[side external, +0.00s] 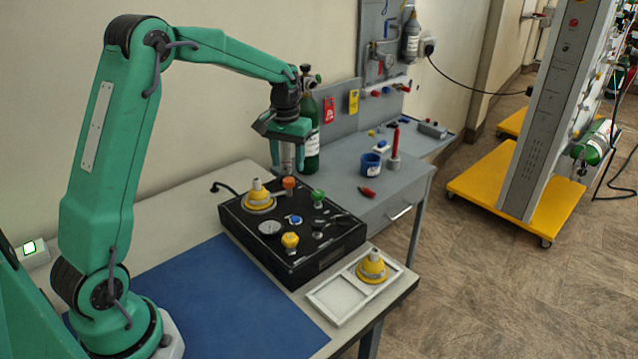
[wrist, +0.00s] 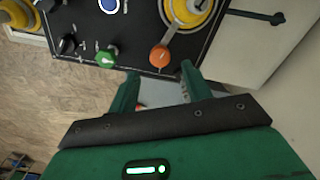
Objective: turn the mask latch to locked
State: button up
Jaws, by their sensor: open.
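The black trainer box (side external: 285,262) stands on the bench with a yellow-ringed mask (side external: 259,199) at its back left corner. An orange knob (side external: 289,183) is beside that mask; in the wrist view the knob (wrist: 159,56) sits near the box edge, with the mask (wrist: 205,18) just above it. I cannot tell for certain which part is the mask latch or how it is set. My gripper (side external: 288,164) is open and empty above the back of the box. In the wrist view its fingertips (wrist: 160,72) point toward the orange knob, apart from it.
A green knob (side external: 318,197), a yellow knob (side external: 290,241) and a gauge (side external: 269,227) share the box top. A white tray (side external: 340,298) with a second yellow mask (side external: 372,266) lies in front. A green cylinder (side external: 312,150) stands behind my gripper. The blue mat (side external: 220,300) is clear.

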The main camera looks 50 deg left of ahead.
aim_at(289, 180)
jog(key=shift+r, duration=1.45)
jog(key=shift+r, duration=0.1)
jog(key=shift+s+d+r, duration=0.2)
jog(key=s+d+r+m+t, duration=0.2)
jog(key=s+d+r+t, duration=0.1)
jog(key=s+d+r, duration=0.65)
jog(key=s+d+f+m+t, duration=0.1)
jog(key=s+d, duration=0.1)
jog(key=s, duration=0.5)
jog(key=s+d+f+m+t, duration=0.1)
jog(key=s+d+m, duration=0.1)
jog(key=s, duration=0.6)
jog(key=shift+d+f+t, duration=0.25)
jog(key=shift+d+t, duration=0.05)
jog(key=shift+o, duration=0.3)
